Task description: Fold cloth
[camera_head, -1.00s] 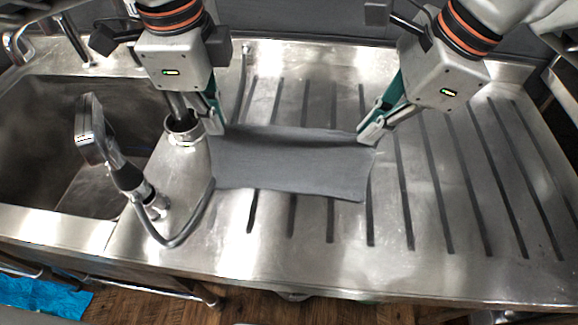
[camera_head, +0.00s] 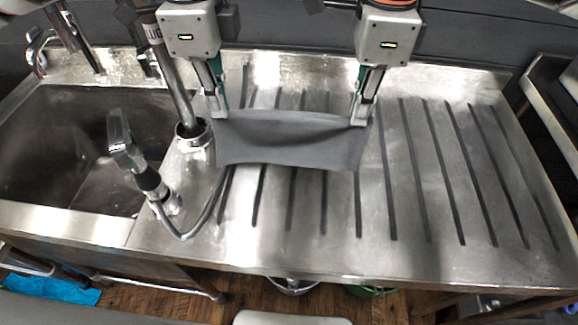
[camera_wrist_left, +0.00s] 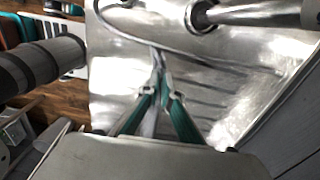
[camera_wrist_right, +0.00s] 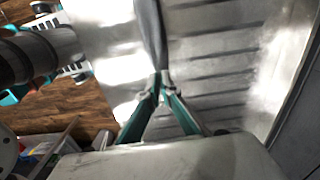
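The dark grey cloth (camera_head: 290,142) spans between my two grippers above the grooved steel drainboard. My left gripper (camera_head: 219,112) is shut on its far left corner, and my right gripper (camera_head: 360,116) is shut on its far right corner. The cloth's near edge hangs free and bows; I cannot tell whether it touches the steel. In the left wrist view, the fingertips (camera_wrist_left: 159,88) meet on the cloth, seen as a thin edge. In the right wrist view, the fingertips (camera_wrist_right: 161,82) are also closed on the cloth (camera_wrist_right: 151,35), a dark narrow strip.
The steel drainboard (camera_head: 440,262) is clear to the right and in front. A sink basin (camera_head: 70,145) lies at the left. A spray head (camera_head: 124,140) on a hose and an upright pipe (camera_head: 175,75) stand between sink and cloth. A wall closes off the back.

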